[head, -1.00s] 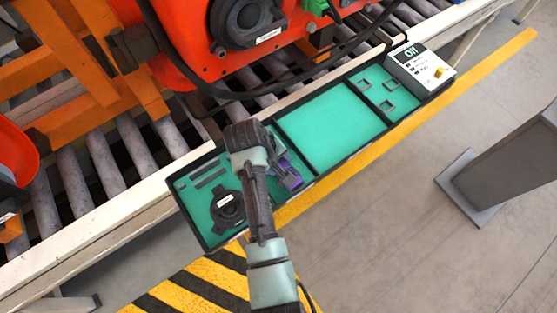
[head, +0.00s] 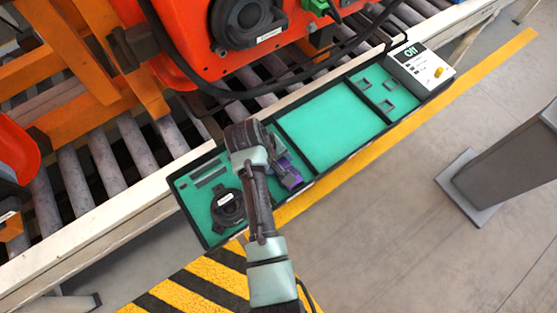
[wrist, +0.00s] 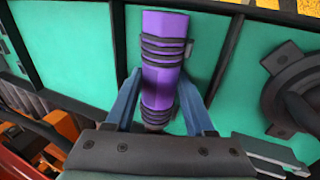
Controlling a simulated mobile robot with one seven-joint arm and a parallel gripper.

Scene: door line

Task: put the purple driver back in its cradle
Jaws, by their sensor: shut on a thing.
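The purple driver (wrist: 165,60) is between the two blue-grey fingers of my gripper (wrist: 161,88) in the wrist view. My gripper is shut on it. The driver is a purple cylinder with dark ribbed bands, its length running up and down the picture. In the head view the purple driver (head: 287,174) shows partly behind my arm, over the left part of the teal tray (head: 330,118). A black round holder (head: 228,208) with a white label is fixed in the tray's left end; it also shows in the wrist view (wrist: 292,88). Whether the driver touches the tray is unclear.
A control box (head: 420,66) with a yellow knob stands at the tray's right end. A roller conveyor (head: 105,160) carries an orange machine (head: 185,50) behind the tray. A black cable loops in front of the machine. A grey post (head: 510,150) stands on the floor at right.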

